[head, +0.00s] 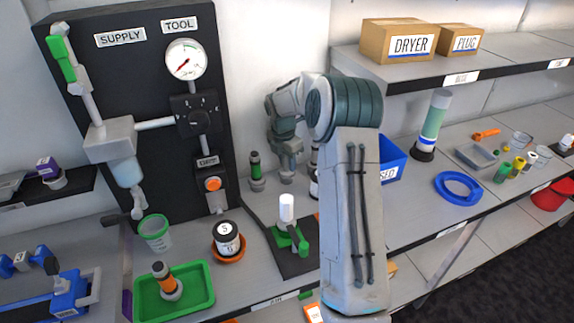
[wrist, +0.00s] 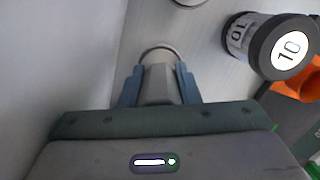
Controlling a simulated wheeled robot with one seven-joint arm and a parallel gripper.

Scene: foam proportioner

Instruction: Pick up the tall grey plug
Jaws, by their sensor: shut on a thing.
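The tall grey plug (wrist: 159,86) is between the two blue-grey fingers of my gripper (wrist: 160,78) in the wrist view. The fingers press on it from both sides. A pale rounded end of the plug shows just beyond the fingertips. In the head view my gripper (head: 287,158) points down at the back of the bench, close to the wall, and the plug is hard to tell from the fingers there. I cannot tell whether the plug touches the bench.
A black-capped jar marked 10 (wrist: 270,45) stands right of my gripper, near an orange dish (wrist: 302,85). A blue bin (head: 393,160) is to the right.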

